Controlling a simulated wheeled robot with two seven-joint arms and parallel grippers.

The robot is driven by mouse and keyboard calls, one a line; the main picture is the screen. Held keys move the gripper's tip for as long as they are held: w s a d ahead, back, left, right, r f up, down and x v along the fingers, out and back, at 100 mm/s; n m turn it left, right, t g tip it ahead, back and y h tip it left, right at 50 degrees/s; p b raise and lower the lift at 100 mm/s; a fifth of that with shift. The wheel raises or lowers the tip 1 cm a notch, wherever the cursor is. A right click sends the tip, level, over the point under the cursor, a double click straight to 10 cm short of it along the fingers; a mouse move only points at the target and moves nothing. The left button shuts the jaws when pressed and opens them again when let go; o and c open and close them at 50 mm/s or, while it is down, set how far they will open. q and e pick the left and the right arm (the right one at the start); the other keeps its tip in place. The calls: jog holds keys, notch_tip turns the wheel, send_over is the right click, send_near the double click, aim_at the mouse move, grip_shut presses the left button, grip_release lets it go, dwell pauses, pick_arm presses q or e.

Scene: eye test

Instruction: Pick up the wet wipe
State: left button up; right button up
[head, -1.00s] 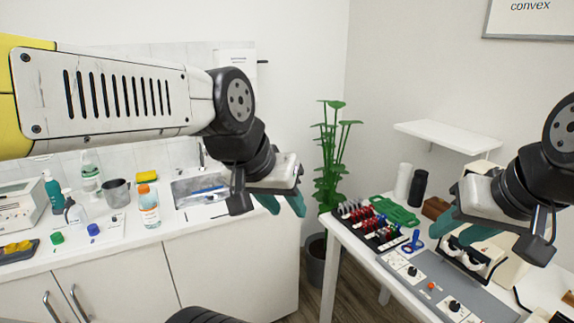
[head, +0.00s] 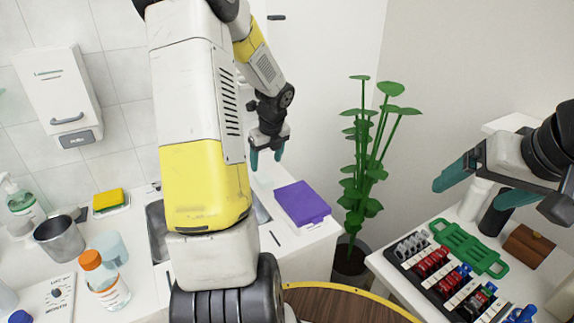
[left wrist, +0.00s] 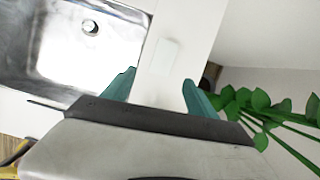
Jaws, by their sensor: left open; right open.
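A small pale rectangle (left wrist: 167,52), perhaps the wet wipe, lies on the white counter in the left wrist view. It is faint against the white surface, and I cannot tell for sure what it is. My left gripper (head: 266,160) is open and empty above the far end of the counter, its fingers pointing down. In the left wrist view, its fingertips (left wrist: 159,80) stand apart, with the pale rectangle ahead between them. My right gripper (head: 468,195) is open and empty at the right, above the side table.
A metal sink (left wrist: 60,45) is left of my left gripper. A potted plant (head: 366,150) stands close on the right. An orange-capped bottle (head: 103,280) and metal cup (head: 60,241) stand at left.

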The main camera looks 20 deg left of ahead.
aim_at(264, 177)
pick_arm(q)
jog(key=shift+m, duration=0.7)
jog(key=x, duration=0.6)
jog(key=w+x, duration=0.1)
jog(key=x, duration=0.3)
jog(key=shift+a+r, duration=0.25)
jog(key=shift+a, duration=0.05)
jog(key=c, duration=1.4)
